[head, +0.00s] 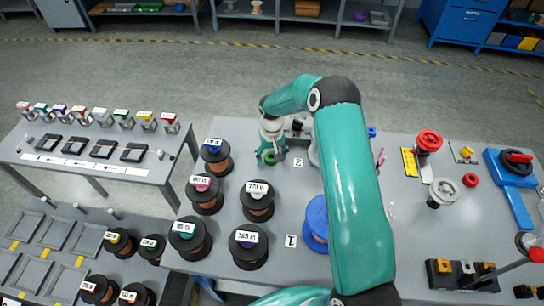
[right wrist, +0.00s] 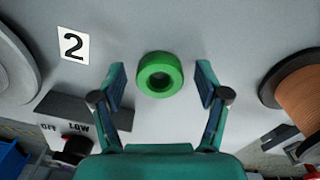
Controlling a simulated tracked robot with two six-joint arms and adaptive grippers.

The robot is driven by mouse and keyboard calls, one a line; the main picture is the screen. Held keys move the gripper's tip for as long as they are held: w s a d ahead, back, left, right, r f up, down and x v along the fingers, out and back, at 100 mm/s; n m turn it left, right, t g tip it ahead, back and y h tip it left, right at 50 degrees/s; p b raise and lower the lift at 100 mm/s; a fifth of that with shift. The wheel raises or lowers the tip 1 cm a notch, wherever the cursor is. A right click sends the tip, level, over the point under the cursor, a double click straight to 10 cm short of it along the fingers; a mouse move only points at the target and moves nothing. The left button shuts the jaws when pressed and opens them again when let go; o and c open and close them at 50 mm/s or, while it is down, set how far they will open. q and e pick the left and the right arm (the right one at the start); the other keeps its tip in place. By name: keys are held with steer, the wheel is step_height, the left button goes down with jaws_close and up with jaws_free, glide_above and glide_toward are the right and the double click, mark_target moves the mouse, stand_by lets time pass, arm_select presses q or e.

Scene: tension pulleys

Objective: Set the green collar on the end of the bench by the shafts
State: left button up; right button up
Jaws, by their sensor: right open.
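The green collar (right wrist: 160,75) is a thick ring with a central hole, lying on the grey bench near the label 2. In the head view the green collar (head: 270,158) is partly covered by my right gripper (head: 272,153). In the right wrist view my right gripper (right wrist: 160,84) is open, with one finger on each side of the collar and a gap to each. The grey bench (head: 400,258) carries upright posts at its right, one topped by a red wheel (head: 429,140) and one by a grey wheel (head: 445,190). My left gripper is not in view.
Labelled copper spools, such as one (head: 257,199), stand left of and below the collar. A blue spool (head: 314,222) is partly behind my right arm. A red ring (head: 470,180) lies at the right. A switch box (right wrist: 75,125) is near the gripper.

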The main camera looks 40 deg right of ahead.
steer(key=shift+r, duration=0.45)
step_height(320, 180, up, 11)
steer(key=b, duration=0.1)
steer(key=shift+r+b, duration=0.15)
steer(key=shift+b, duration=0.2)
